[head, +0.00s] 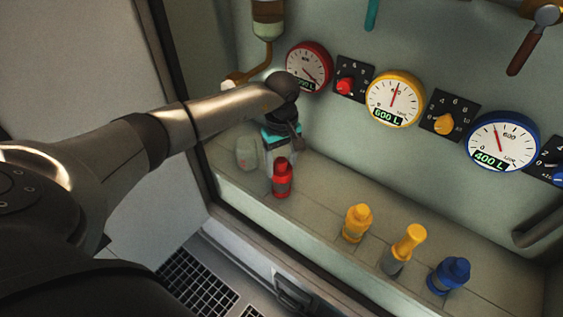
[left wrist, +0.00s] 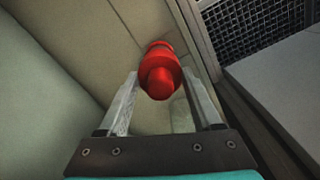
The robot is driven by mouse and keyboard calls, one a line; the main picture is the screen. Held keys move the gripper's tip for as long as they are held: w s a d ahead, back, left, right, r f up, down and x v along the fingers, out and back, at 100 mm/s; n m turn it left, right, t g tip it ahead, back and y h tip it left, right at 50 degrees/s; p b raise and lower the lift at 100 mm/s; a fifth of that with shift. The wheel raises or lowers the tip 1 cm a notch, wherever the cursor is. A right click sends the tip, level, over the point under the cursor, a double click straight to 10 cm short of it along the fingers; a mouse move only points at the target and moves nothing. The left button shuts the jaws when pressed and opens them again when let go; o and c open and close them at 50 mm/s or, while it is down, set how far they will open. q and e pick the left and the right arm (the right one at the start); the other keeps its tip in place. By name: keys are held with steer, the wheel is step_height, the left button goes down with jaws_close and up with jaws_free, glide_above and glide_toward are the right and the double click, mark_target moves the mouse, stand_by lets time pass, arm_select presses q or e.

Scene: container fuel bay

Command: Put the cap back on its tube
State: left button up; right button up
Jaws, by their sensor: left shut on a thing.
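My left gripper (head: 281,162) points down over the shelf, below the red gauge. It is shut on a red knob-topped piece (head: 282,180), which also shows between the fingertips (left wrist: 160,75) in the left wrist view. Whether this piece is a cap alone or a cap with a tube, and whether it touches the shelf, I cannot tell. My right gripper is out of view.
A pale translucent jar (head: 246,153) stands left of my gripper. The shelf (head: 320,205) is clear between the red and yellow pieces. The back wall carries a red gauge (head: 308,67), a yellow gauge (head: 395,97), a blue gauge (head: 503,140) and knobs. A dark frame edge runs along the shelf.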

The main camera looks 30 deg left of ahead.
arm_select(q)
steer(key=shift+f, duration=0.15)
stand_by(0.4)
steer(key=shift+f+b, duration=0.45)
steer(key=shift+b, duration=0.1)
steer(key=o, duration=1.6)
steer(key=shift+r, duration=0.1)
steer(key=shift+c, duration=0.2)
steer(key=shift+r, duration=0.1)
